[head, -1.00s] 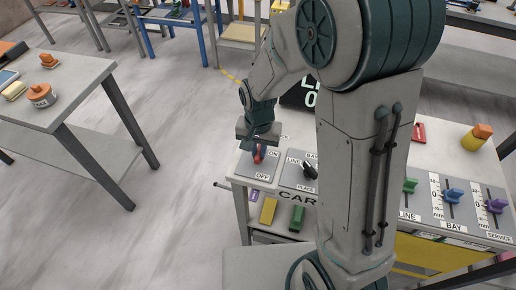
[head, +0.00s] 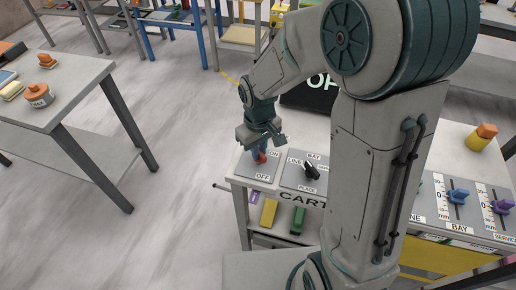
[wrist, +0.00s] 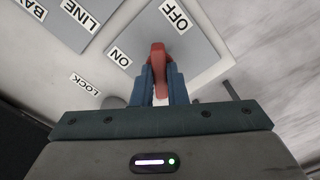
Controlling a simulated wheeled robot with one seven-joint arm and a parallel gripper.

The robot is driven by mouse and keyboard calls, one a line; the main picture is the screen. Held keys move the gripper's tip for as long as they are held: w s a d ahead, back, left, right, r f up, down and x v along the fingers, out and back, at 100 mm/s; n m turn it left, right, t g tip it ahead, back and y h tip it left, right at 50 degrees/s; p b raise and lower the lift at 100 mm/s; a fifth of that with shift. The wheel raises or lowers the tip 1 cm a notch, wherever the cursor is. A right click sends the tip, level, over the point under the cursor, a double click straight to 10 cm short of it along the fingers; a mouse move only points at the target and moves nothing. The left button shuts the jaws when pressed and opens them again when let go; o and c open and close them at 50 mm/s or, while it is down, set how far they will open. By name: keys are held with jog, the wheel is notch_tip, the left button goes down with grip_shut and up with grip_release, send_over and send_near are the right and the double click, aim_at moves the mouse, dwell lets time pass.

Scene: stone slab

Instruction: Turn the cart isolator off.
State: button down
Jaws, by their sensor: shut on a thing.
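The cart isolator is a red lever (head: 262,157) on a grey plate marked ON and OFF, at the left end of the cart top. In the wrist view the red lever (wrist: 158,57) stands between my blue fingers, with the OFF label above it and the ON label to its left. My gripper (wrist: 160,76) is shut on the lever; in the head view my gripper (head: 261,149) is over the plate. The fingers hide part of the lever, and I cannot tell its exact setting.
A black selector knob (head: 311,170) on a plate marked LINE, BAY and PLACE is just right of the isolator. Blue (head: 457,196) and purple (head: 502,206) sliders stand farther right. A dark display (head: 310,94) is behind. A side table (head: 75,85) stands left, with clear floor between.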

jog(key=n, duration=0.4)
jog(key=shift+r, duration=0.1)
jog(key=shift+w+n+p, duration=0.1)
jog(key=shift+n+p, duration=0.45)
jog(key=shift+n, duration=1.05)
jog(key=c, duration=1.4)
grip_release()
jog(key=shift+c, duration=0.2)
notch_tip(320, 180, up, 14)
